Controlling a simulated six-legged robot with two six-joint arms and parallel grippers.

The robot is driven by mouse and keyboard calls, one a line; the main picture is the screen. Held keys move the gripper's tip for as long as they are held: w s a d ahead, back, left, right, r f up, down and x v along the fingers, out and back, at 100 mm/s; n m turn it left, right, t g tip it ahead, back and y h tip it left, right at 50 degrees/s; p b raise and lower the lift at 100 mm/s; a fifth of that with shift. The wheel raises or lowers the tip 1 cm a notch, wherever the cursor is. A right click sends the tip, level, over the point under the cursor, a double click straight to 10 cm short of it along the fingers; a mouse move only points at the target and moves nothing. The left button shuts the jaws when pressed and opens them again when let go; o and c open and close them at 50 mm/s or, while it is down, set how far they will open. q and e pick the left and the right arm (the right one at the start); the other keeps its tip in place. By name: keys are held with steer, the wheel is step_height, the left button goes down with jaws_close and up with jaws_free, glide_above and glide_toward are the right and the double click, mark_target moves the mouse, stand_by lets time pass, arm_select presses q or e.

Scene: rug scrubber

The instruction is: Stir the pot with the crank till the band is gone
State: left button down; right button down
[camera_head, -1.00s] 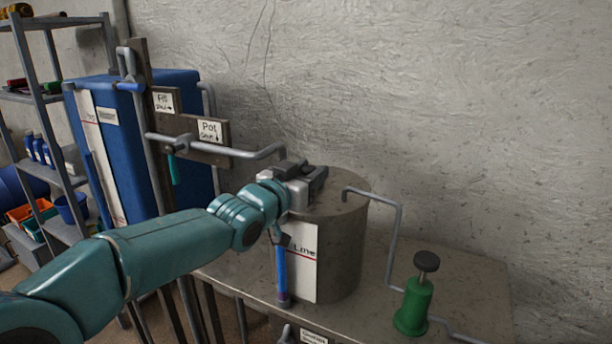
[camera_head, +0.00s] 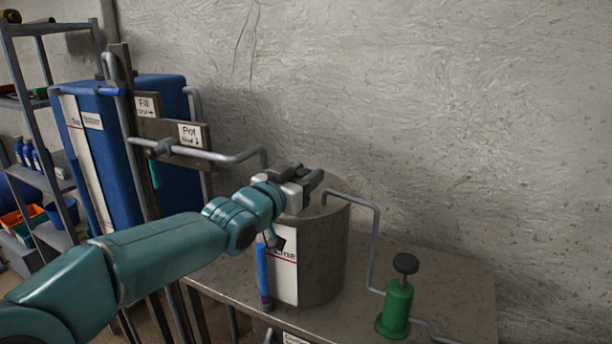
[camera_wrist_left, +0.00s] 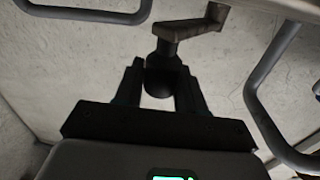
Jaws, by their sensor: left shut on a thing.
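The grey pot (camera_head: 328,255) stands on the bench, with a white label strip on its front. A blue upright tube (camera_head: 262,270) with a small purple part at its bottom stands in front of the pot. My left gripper (camera_head: 309,183) is over the pot's top. In the left wrist view, my left gripper (camera_wrist_left: 161,90) is shut on the dark round knob (camera_wrist_left: 163,76) of the crank, between its two fingers. The crank's metal arm (camera_wrist_left: 188,29) runs up to the right from the knob. In the head view my gripper hides the crank. My right gripper is not in view.
A bent pipe (camera_head: 375,240) runs from the pot to a green pump (camera_head: 396,309) with a black knob. The wall is close behind.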

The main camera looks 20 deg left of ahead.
arm_select(q)
steer(key=shift+a+f, duration=0.1)
steer(key=c, duration=0.8)
jaws_free()
steer(key=shift+a, duration=0.15)
steer(key=shift+s, duration=0.15)
steer(key=b+v, duration=0.1)
steer(key=v, duration=1.5)
steer(key=shift+b, duration=0.3)
steer(key=shift+o, duration=0.3)
steer(key=shift+a, duration=0.1)
